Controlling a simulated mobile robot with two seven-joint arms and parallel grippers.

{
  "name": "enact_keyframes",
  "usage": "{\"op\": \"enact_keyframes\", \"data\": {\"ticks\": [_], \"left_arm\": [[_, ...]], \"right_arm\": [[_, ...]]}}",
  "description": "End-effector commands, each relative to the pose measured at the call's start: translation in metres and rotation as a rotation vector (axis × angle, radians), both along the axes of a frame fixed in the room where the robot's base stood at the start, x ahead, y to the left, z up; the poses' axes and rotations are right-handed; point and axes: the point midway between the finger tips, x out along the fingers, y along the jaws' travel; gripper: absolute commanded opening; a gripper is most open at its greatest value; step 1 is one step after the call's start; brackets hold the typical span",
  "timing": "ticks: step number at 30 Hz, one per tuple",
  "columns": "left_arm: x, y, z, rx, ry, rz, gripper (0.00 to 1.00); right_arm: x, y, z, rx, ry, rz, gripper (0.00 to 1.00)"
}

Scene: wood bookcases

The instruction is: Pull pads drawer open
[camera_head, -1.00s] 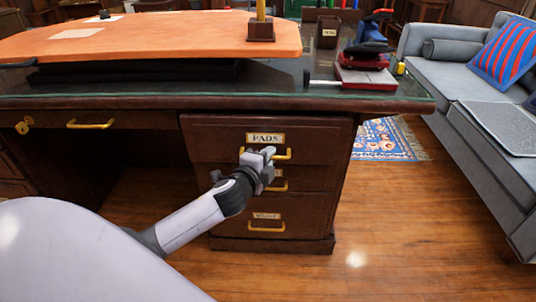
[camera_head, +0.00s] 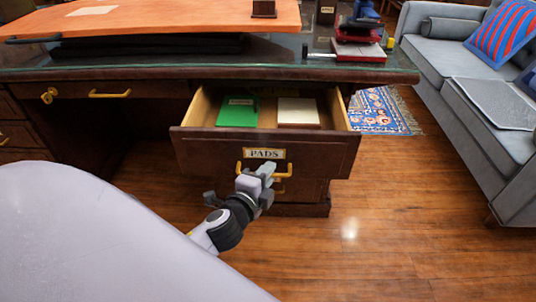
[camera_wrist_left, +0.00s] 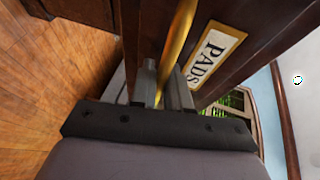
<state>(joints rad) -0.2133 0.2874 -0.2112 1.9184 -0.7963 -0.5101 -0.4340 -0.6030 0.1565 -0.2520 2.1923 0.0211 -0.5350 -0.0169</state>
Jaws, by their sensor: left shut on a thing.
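The pads drawer (camera_head: 215,152) is the top drawer of the desk's right pedestal, with a "PADS" label (camera_head: 264,153) on its dark wood front. It stands well out from the desk, and its inside shows. A green pad (camera_head: 238,113) and a cream pad (camera_head: 298,113) lie in it. My left gripper (camera_head: 265,174) is at the drawer front, shut on the brass drawer handle (camera_head: 284,175). In the left wrist view the handle (camera_wrist_left: 178,45) runs between the fingers beside the label (camera_wrist_left: 215,55). My right gripper is not in view.
The desk (camera_head: 150,72) has an orange board (camera_head: 150,20) and a red-based object (camera_head: 358,50) on top. A grey sofa (camera_head: 450,60) stands at the right. The wood floor (camera_head: 400,220) in front of the drawer's right side is clear.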

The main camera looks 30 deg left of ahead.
Motion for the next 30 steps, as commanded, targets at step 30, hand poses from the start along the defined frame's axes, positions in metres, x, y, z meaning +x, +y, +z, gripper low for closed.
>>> {"op": "enact_keyframes", "data": {"ticks": [30], "left_arm": [[-0.090,-0.054,0.001,0.003,-0.001,0.002,0.00]], "right_arm": [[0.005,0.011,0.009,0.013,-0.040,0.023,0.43]]}}
